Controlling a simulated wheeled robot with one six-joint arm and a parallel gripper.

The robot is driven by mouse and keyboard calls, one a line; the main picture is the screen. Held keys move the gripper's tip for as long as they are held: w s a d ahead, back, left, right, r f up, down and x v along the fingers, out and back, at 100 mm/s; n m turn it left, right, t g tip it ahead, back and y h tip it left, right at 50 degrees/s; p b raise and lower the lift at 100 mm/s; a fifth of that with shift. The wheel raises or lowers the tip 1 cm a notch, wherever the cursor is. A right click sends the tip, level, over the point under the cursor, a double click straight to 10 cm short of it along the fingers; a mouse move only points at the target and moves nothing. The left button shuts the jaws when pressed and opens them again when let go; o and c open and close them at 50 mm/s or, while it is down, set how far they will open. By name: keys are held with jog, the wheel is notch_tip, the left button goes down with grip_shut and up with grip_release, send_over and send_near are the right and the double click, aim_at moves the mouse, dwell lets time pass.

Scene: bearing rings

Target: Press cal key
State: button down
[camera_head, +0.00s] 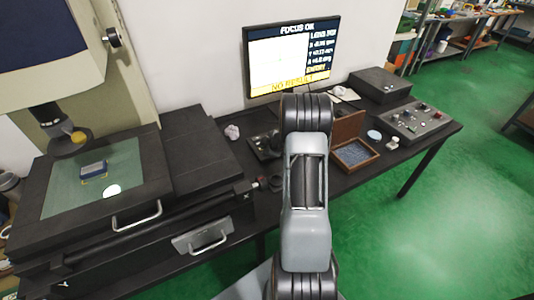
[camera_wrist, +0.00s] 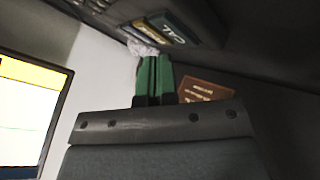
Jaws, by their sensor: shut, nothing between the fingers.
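The cal key (camera_wrist: 176,29) is a blue-grey key lettered CAL on a dark key panel at the top of the wrist view. My gripper (camera_wrist: 154,62) shows its two green fingers shut together and empty. The fingertips lie just below the row of keys in the picture, a little left of the CAL key. I cannot tell the gap in depth. In the head view the dark key panel (camera_head: 259,146) is partly covered by my arm. The CAL key cannot be made out there, and my gripper is hidden behind the arm.
A yellowish key (camera_wrist: 150,33) sits beside the CAL key. A monitor (camera_head: 290,58) reads FOCUS OK and NO RESULT. A brown box (camera_head: 356,152) stands right of my arm, a grey control box (camera_head: 415,121) farther right. A measuring machine (camera_head: 130,218) fills the left. Crumpled white material (camera_wrist: 140,48) lies near the fingers.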

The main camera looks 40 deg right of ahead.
dwell(0.7)
jog(key=shift+f, duration=0.4)
jog(key=shift+f+b, duration=0.3)
jog(key=shift+f, duration=0.05)
dwell(0.7)
jog(key=shift+r, duration=0.2)
jog(key=shift+r+p, duration=0.55)
jog(key=shift+p, duration=0.35)
jog(key=shift+r, duration=0.15)
notch_tip(320, 180, up, 5)
jog(key=p, duration=0.5)
